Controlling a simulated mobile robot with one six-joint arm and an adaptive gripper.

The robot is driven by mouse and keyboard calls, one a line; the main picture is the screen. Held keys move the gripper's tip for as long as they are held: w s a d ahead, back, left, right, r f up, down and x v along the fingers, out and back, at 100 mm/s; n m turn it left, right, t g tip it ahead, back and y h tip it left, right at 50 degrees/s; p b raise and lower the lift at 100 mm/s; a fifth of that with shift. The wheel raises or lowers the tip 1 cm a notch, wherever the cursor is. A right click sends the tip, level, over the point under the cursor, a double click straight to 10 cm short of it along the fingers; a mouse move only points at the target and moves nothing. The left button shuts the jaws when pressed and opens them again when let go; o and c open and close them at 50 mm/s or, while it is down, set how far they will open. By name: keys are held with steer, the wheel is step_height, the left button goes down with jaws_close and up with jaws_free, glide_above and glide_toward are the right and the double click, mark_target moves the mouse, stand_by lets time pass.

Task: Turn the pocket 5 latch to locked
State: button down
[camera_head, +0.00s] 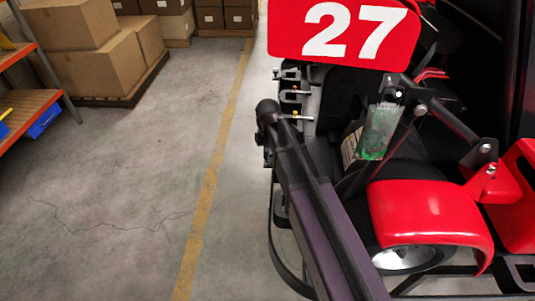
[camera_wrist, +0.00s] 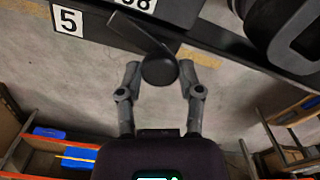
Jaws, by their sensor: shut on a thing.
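In the wrist view my gripper (camera_wrist: 160,67) has one finger on each side of the round black knob of the pocket 5 latch (camera_wrist: 159,70) and is shut on it. A flat dark lever (camera_wrist: 142,34) slants from the knob up and left toward a black bar. A white label with a black 5 (camera_wrist: 67,20) is on the bar, left of the latch. I cannot tell from this view whether the latch is locked. In the head view my dark arm crosses the lower middle, and neither my fingers nor the pocket 5 latch can be made out clearly.
A red kart with a 27 plate (camera_head: 338,30) and a red fender (camera_head: 428,212) fills the right of the head view. Cardboard boxes (camera_head: 95,60) and an orange shelf (camera_head: 22,125) stand at left. The grey floor (camera_head: 120,190) between is clear.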

steer(key=m, duration=1.3)
steer(key=shift+s, duration=0.1)
steer(key=shift+m, duration=0.4)
steer(key=shift+c, duration=1.3)
jaws_free()
steer(key=shift+n, duration=0.5)
